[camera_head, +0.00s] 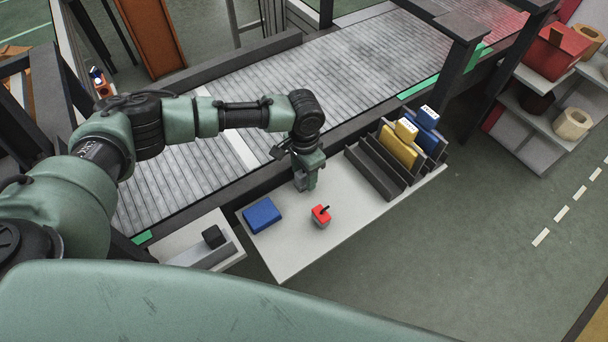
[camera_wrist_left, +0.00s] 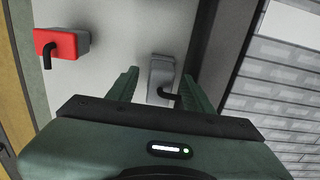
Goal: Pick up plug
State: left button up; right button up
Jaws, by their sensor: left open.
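A grey block-shaped plug with a bent black cable stub (camera_wrist_left: 162,72) lies on the white table, between the spread fingers of my left gripper (camera_wrist_left: 160,76) in the left wrist view. The fingers stand apart on either side of it; I cannot tell whether they touch it. In the head view my left gripper (camera_head: 306,170) points down over the table, largely covering the grey plug. A red plug with a black cable stub (camera_head: 320,213) sits nearer the table's front edge; it also shows in the left wrist view (camera_wrist_left: 68,43). My right gripper is not in view.
A blue box (camera_head: 262,215) lies left on the white table (camera_head: 290,262). A dark rack (camera_head: 372,178) with yellow (camera_head: 397,148) and blue (camera_head: 428,118) cases stands right. A slatted conveyor (camera_head: 340,75) runs behind. A small black block (camera_head: 213,236) sits on the left ledge.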

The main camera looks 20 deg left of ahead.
pick_arm(q)
grip_shut()
jog(key=shift+r, duration=0.1)
